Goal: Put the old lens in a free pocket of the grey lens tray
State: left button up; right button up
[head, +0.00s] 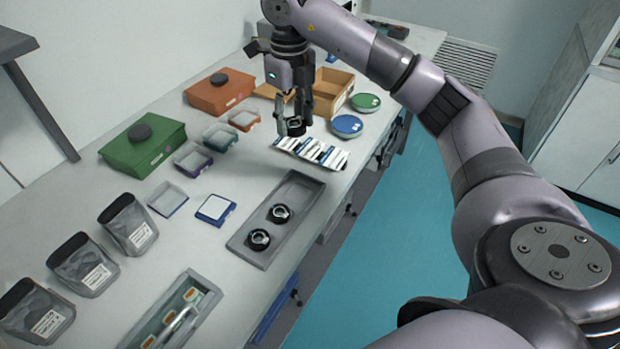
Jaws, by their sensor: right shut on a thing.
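My right gripper (292,120) points down over the far part of the table, shut on a small black round lens (296,127). The lens hangs just above or beside a row of white and blue packets; I cannot tell the exact gap. The grey lens tray (246,254) lies nearer, along the table's right edge. Two black ringed lenses, one in the middle (280,213) and one at the near end (259,239), sit in it. The far end of the tray is empty. My left gripper is not in view.
The white and blue packets (312,151) lie between gripper and tray. A cardboard box (334,92), green tin (366,102) and blue tin (347,125) stand beyond. Small open boxes (221,137) and a blue-edged pad (215,209) lie left. A tool tray (205,295) is nearest.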

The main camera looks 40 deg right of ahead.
jog(key=shift+s+d+f, duration=0.1)
jog(key=shift+f, duration=0.2)
jog(key=p, duration=0.2)
send_over(297, 194)
jog(key=f, duration=1.4)
jog(key=shift+w+d+f, duration=0.1)
jog(key=shift+w+f, duration=0.1)
jog(key=shift+f, duration=0.05)
notch_tip(297, 194, down, 5)
jog(key=shift+r+p, duration=0.1)
jog(key=shift+p, duration=0.5)
jog(key=shift+s+f+b, duration=0.1)
jog(key=shift+f+b, duration=0.35)
jog(key=shift+b, duration=0.05)
jog(key=o, duration=0.8)
jog(key=shift+o, duration=0.8)
jog(key=shift+f, duration=0.15)
